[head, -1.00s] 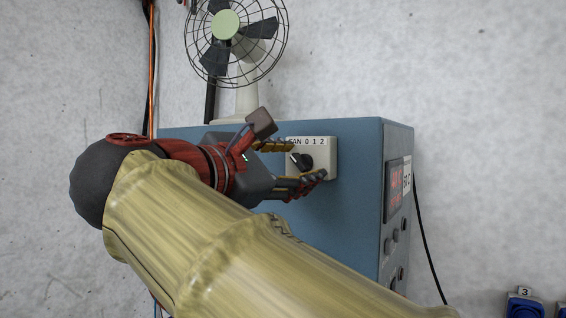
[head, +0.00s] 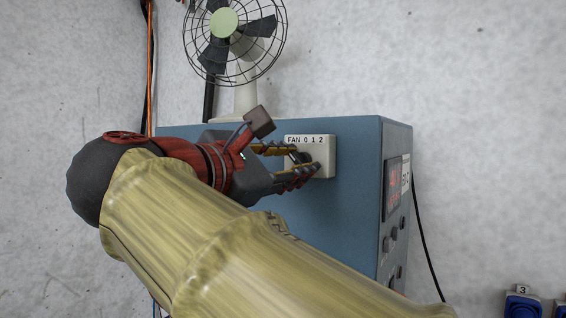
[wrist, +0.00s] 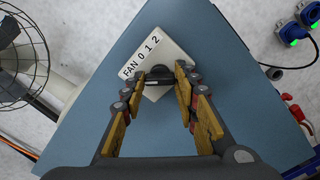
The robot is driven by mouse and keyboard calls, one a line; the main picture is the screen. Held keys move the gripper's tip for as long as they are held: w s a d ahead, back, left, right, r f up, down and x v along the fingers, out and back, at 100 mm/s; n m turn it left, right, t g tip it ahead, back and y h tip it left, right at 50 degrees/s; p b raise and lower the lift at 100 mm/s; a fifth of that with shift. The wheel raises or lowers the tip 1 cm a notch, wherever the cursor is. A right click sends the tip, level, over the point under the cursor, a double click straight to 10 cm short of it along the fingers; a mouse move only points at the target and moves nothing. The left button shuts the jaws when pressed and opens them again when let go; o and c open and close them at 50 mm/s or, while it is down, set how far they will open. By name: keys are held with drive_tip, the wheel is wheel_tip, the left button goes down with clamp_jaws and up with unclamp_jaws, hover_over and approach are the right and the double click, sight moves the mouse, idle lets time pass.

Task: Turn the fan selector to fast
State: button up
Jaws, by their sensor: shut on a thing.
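The fan selector is a black knob (wrist: 159,77) on a white box (wrist: 172,48) labelled "FAN 0 1 2". In the head view the box (head: 326,160) is on the front of a blue cabinet, and the knob is mostly covered by my fingers. My gripper (head: 305,160) is shut on the knob, with one finger on each side of it. In the wrist view the knob's bar lies across between the fingertips. I cannot tell which number it points to.
The blue cabinet (head: 353,215) has a red display (head: 393,185) and buttons on its right side. A fan (head: 224,24) with a wire cage stands on top. A black cable (head: 424,235) hangs at the right. A blue device (head: 522,305) is at lower right.

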drive_tip(key=shift+m, duration=0.3)
drive_tip(key=m+b, duration=0.3)
drive_tip(key=shift+f, duration=0.2)
drive_tip(key=m+b, duration=0.4)
drive_tip(key=m, duration=0.2)
drive_tip(key=m+b, duration=0.2)
drive_tip(key=m, duration=0.2)
drive_tip(key=shift+b, duration=0.3)
drive_tip(key=shift+m+b, duration=0.9)
drive_tip(key=shift+m, duration=1.2)
drive_tip(key=o, duration=1.1)
drive_tip(key=shift+r, duration=0.15)
